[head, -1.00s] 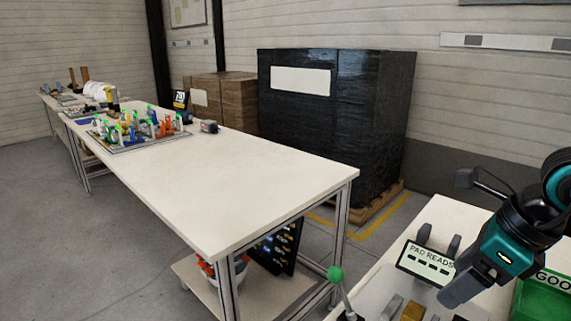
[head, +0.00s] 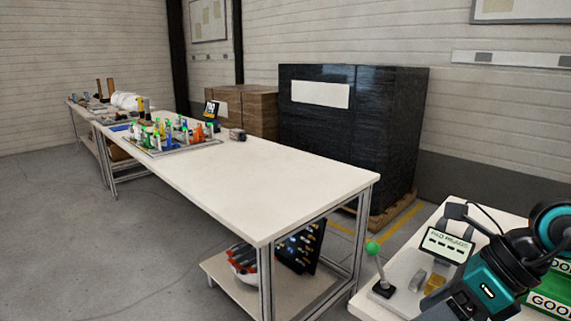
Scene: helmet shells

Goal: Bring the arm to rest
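One of my arms shows at the lower right in the head view, a black and teal wrist (head: 490,287) over the small white table. Its fingers are cut off or hidden at the bottom of the picture, so I cannot tell whether it holds anything. It hangs close to a small sign reading "PAD READS" (head: 447,244). My other gripper is out of view.
A long white worktable (head: 270,190) fills the middle, with a board of coloured clamps (head: 172,140) on it. A green-knobbed lever (head: 373,248) and green bins (head: 551,295) stand on the small table. A black-wrapped pallet (head: 350,135) is behind. Floor at left is clear.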

